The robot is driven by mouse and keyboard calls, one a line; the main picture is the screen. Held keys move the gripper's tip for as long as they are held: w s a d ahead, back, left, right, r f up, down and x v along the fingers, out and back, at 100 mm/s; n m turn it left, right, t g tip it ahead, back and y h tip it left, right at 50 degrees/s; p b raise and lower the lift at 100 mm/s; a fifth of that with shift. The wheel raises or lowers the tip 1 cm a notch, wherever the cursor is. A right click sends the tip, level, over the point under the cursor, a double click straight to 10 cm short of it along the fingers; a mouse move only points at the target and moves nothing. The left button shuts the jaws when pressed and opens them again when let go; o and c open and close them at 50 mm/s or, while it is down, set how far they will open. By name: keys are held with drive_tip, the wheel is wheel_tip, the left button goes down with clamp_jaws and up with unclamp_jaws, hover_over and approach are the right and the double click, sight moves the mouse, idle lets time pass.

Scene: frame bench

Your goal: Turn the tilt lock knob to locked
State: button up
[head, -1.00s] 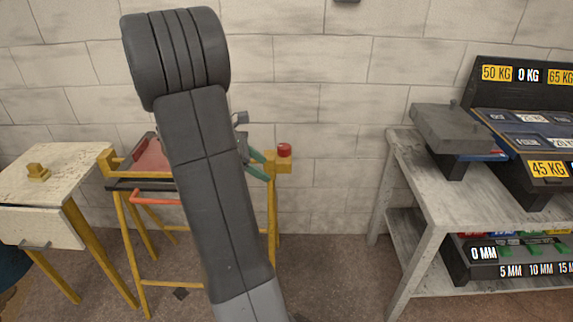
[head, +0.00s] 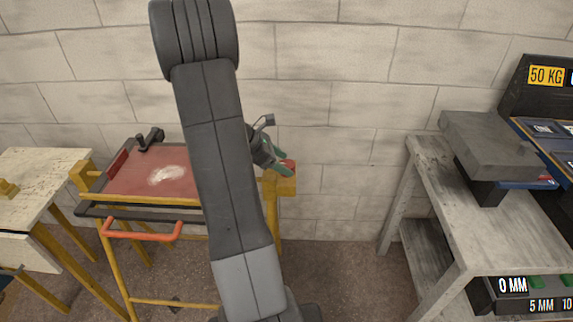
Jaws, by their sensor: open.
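The yellow frame (head: 109,256) stands against the wall and carries a red panel (head: 130,182) with a pale smudge on it. My arm hides the frame's middle. I cannot read the knob's setting. A small black clamp-like part (head: 150,138) sits on the panel's back edge.
A pale worktable (head: 45,177) with a drawer stands at the left. A grey shelf bench (head: 440,185) at the right holds a grey block (head: 487,140) and labelled racks (head: 530,292). Floor between frame and bench is clear.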

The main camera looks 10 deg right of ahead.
drive_tip(key=shift+x, duration=1.05)
drive_tip(key=c, duration=1)
